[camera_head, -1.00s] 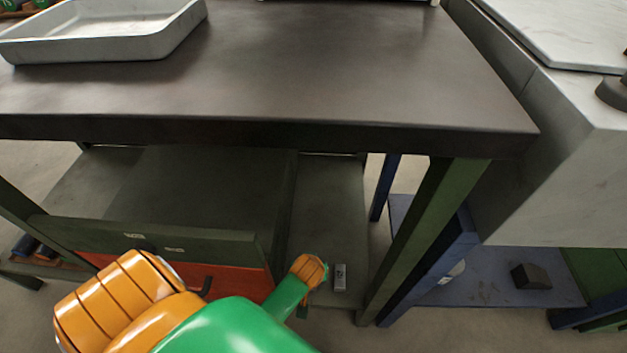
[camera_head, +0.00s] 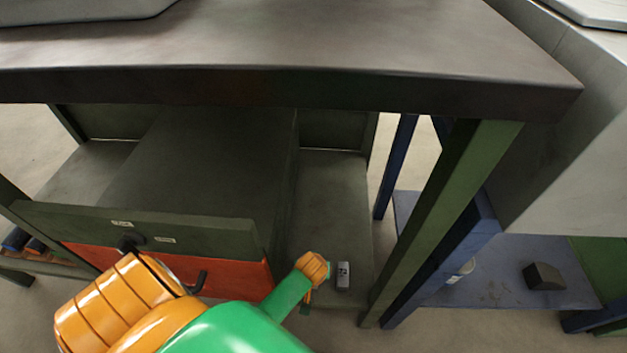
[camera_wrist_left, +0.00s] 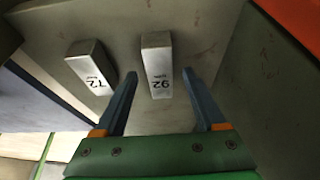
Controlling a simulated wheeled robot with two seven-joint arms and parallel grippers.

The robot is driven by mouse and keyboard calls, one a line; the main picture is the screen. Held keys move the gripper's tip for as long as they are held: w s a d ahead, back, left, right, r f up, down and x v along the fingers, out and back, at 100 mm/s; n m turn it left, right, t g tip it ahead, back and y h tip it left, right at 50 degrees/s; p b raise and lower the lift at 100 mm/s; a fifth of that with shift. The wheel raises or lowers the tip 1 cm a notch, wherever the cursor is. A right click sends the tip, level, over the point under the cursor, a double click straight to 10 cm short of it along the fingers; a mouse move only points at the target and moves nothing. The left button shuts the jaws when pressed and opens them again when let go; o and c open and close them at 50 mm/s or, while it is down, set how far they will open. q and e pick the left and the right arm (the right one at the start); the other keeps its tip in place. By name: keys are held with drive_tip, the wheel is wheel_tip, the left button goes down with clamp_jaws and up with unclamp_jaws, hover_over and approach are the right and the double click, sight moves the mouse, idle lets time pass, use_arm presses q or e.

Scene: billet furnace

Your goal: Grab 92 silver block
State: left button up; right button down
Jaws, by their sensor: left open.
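The 92 silver block (camera_wrist_left: 157,58) stands on the lower shelf in the left wrist view, its number upside down. My left gripper (camera_wrist_left: 160,76) is open, with one finger on either side of the block's near end; I cannot tell whether either finger touches it. A second silver block marked 72 (camera_wrist_left: 90,68) stands to the left, outside the fingers. In the head view my left gripper (camera_head: 324,272) is low at the shelf and mostly hidden by its wrist. One small silver block (camera_head: 343,275) shows just right of it, its number unreadable. My right gripper is not in view.
A dark table top (camera_head: 280,45) overhangs the shelf (camera_head: 335,215). A drawer unit with an orange front (camera_head: 225,276) and black handles stands left of the gripper. A green table leg (camera_head: 440,220) is at the right. A dark block (camera_head: 543,276) lies on a blue shelf beyond.

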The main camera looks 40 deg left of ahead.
use_arm(q)
drive_tip(key=shift+f, duration=0.25)
idle(0.4)
clamp_jaws()
idle(1.3)
